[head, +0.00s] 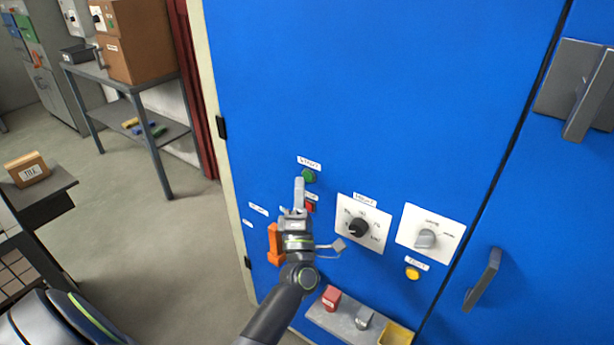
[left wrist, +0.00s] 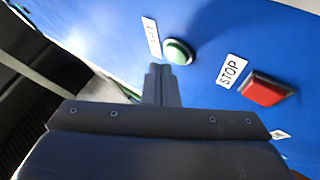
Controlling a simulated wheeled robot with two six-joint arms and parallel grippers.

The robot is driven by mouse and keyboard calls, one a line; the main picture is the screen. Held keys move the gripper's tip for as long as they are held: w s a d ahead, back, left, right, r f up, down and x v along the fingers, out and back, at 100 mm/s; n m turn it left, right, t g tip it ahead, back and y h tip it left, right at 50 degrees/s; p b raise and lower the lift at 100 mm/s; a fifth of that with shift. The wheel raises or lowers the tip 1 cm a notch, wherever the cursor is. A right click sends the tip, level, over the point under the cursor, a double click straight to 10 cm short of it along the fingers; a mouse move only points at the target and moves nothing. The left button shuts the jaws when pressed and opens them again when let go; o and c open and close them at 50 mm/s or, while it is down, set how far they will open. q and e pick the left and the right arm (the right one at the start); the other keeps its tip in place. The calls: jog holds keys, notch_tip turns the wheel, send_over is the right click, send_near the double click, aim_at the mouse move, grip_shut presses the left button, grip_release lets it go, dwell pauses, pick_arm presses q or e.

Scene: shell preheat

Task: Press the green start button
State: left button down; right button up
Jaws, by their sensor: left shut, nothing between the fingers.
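The green start button (head: 308,176) sits on the blue cabinet front (head: 380,90) under a white label. It also shows in the left wrist view (left wrist: 178,52), round and just beyond my fingertips, a little to their right. My left gripper (head: 299,182) is shut and empty, its fingers pointing up at the panel close below the button. In the left wrist view the shut fingers (left wrist: 160,72) look slightly apart from the button; I cannot tell for certain whether they touch it. My right gripper is not in view.
The red stop button (left wrist: 266,90) is right of my fingers. A dial with a black knob (head: 358,228), a grey switch (head: 426,238) and a yellow button (head: 412,273) lie to the right. An orange object (head: 275,245) is beside my wrist. A grey shelf (head: 340,322) projects below.

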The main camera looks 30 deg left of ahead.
pick_arm(q)
jog(key=shift+s, duration=0.1)
jog(key=shift+s+a+p, duration=0.2)
jog(key=shift+s+p, duration=0.1)
jog(key=shift+s, duration=2.2)
